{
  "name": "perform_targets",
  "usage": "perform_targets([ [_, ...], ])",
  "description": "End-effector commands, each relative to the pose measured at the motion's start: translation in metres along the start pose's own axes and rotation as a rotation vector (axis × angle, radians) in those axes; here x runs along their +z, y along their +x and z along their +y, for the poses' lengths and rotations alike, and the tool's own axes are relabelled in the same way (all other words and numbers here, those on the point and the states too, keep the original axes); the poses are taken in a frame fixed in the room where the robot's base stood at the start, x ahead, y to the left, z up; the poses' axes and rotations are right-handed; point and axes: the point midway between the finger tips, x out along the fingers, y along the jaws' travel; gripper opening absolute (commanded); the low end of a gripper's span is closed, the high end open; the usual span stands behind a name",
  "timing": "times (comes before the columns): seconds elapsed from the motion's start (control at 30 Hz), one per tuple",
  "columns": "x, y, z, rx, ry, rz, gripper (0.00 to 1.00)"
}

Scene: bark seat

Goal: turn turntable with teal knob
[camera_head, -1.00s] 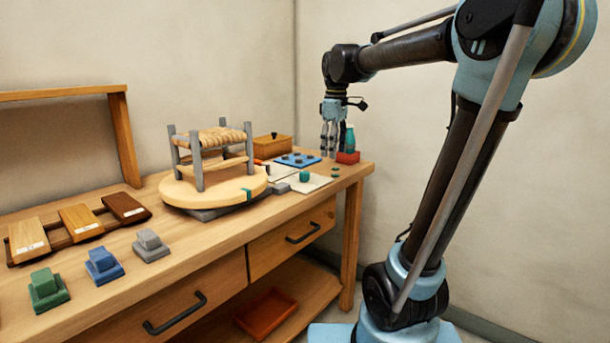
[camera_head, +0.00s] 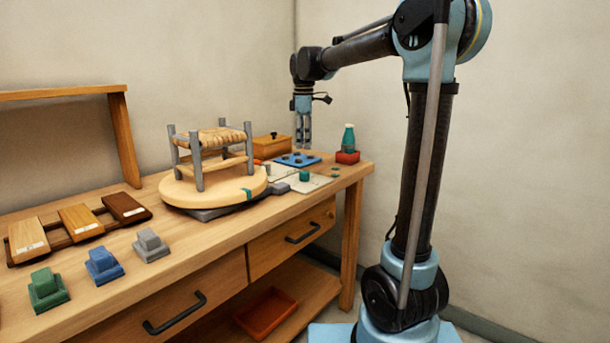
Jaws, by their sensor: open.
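The round wooden turntable (camera_head: 228,199) sits on a dark grey base on the bench. A small teal mark (camera_head: 248,194) shows on its front right rim. A grey-framed stool with a woven seat (camera_head: 214,138) stands upright on it. A short teal knob-like cylinder (camera_head: 304,176) stands to the right of the turntable, on a pale sheet; I cannot tell whether it is joined to the turntable. My gripper (camera_head: 303,143) points down above the back right of the bench, behind the teal cylinder and apart from the turntable. It is open and looks empty.
A blue tray with round spots (camera_head: 297,159) lies below my gripper. A wooden box (camera_head: 272,147) is behind the stool. Green, blue and grey blocks (camera_head: 103,265) and wood samples (camera_head: 81,222) occupy the left.

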Motion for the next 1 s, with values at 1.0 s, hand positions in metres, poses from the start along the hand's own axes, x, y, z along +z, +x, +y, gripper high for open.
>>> perform_targets([
  [1.0, 0.000, 0.122, 0.000, 0.000, 0.001, 0.000, 0.52],
])
